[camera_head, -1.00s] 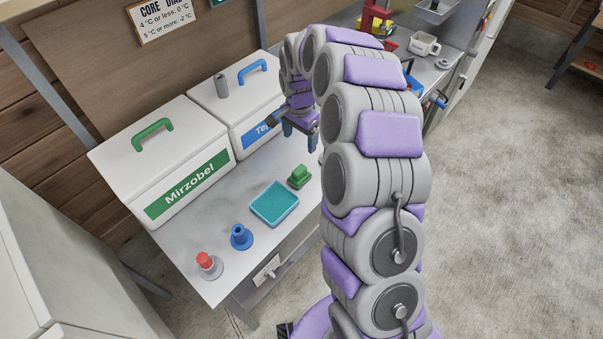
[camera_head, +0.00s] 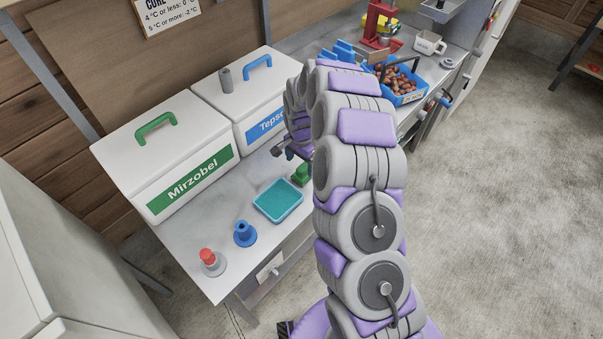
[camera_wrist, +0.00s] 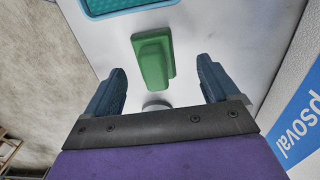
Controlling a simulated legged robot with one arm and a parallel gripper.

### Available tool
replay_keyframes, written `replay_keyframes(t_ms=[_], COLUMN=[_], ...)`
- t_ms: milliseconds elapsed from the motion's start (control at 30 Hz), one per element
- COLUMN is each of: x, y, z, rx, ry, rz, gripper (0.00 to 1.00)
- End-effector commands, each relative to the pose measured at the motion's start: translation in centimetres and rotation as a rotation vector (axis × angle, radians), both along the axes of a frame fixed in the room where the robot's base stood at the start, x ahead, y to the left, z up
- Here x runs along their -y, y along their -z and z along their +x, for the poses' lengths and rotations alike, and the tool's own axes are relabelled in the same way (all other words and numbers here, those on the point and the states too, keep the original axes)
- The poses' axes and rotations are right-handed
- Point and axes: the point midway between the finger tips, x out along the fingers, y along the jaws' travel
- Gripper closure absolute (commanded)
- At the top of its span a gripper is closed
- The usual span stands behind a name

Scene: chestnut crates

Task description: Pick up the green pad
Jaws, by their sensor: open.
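The green pad (camera_wrist: 153,58) is a small block with a raised grip on a flat base, lying on the grey bench top. In the wrist view it lies ahead of my gripper (camera_wrist: 158,85), roughly centred between the two blue fingers and apart from them. My gripper is open and empty. In the head view the green pad (camera_head: 301,174) stands beside the teal tray, partly hidden by my arm. My gripper's fingers are mostly hidden behind my arm there.
A teal tray (camera_head: 278,213) lies next to the pad. A blue stamp (camera_head: 244,234) and a red-topped one (camera_head: 210,260) stand at the front left. White boxes labelled Mirzobel (camera_head: 158,172) and Tepsoval (camera_head: 243,112) stand behind. A blue crate (camera_head: 408,98) of chestnuts is farther back.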

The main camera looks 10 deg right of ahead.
Motion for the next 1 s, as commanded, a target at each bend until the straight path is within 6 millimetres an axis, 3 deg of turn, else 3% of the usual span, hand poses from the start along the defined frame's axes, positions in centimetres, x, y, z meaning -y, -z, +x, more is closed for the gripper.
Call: replay_keyframes(t_ms=[400,633,1000], x=[0.3,0.2,0.4], y=[5.0,5.1,5.0], z=[-0.2,-0.2,-0.2], rx=[-0.005,-0.002,-0.002], ry=[0.0,0.0,0.001], rz=[-0.001,-0.001,0.001], gripper=[0.12,0.12,0.46])
